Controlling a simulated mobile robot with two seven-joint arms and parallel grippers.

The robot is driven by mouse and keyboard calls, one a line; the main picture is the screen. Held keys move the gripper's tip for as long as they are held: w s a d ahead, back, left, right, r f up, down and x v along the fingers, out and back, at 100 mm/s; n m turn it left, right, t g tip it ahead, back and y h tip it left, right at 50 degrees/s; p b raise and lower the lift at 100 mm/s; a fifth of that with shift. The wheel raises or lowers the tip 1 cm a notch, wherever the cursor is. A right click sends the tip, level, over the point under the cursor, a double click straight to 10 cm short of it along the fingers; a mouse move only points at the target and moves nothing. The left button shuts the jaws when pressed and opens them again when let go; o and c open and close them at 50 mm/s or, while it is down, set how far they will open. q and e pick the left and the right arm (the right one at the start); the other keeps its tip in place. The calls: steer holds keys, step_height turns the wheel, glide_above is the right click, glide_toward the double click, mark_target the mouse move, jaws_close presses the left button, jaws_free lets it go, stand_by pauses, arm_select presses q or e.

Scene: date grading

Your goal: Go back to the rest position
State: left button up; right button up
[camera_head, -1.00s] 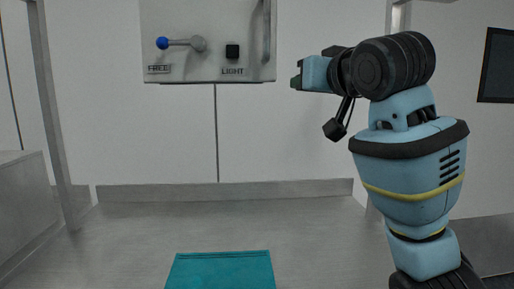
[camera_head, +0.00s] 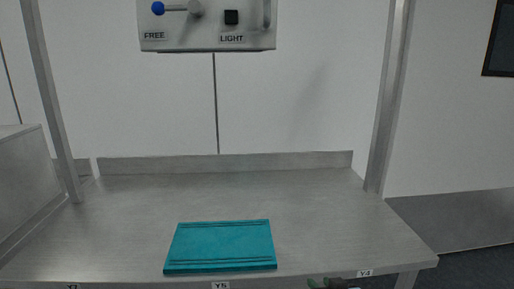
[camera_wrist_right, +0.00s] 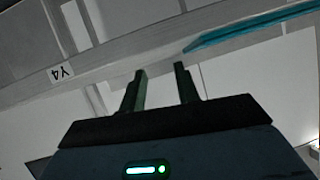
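My right gripper (camera_head: 334,284) shows only as a small dark piece at the bottom edge of the head view, by the table's front edge near the label Y4. In the right wrist view my right gripper (camera_wrist_right: 160,69) has its two dark fingers apart, with nothing between them. My left gripper is in neither view.
A grey metal table (camera_head: 320,215) carries a flat teal board (camera_head: 222,245) near its front edge; the rest of its top is clear. A control box (camera_head: 208,28) with a blue-knobbed lever (camera_head: 158,8) and a black LIGHT button (camera_head: 231,17) hangs above. Metal posts (camera_head: 390,100) stand at both sides.

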steer(key=s+d+f+g, duration=0.1)
steer(key=s+f, duration=0.6)
steer(key=s, duration=0.3)
steer(key=s+d+f+g, duration=0.1)
steer(key=s+d+f, duration=0.1)
steer(key=s+f, duration=0.5)
steer(key=s+d+f+n+g+h, duration=0.1)
steer(key=s+f, duration=0.6)
steer(key=s, duration=0.8)
steer(key=shift+d+f, duration=0.15)
steer(key=shift+s, duration=0.1)
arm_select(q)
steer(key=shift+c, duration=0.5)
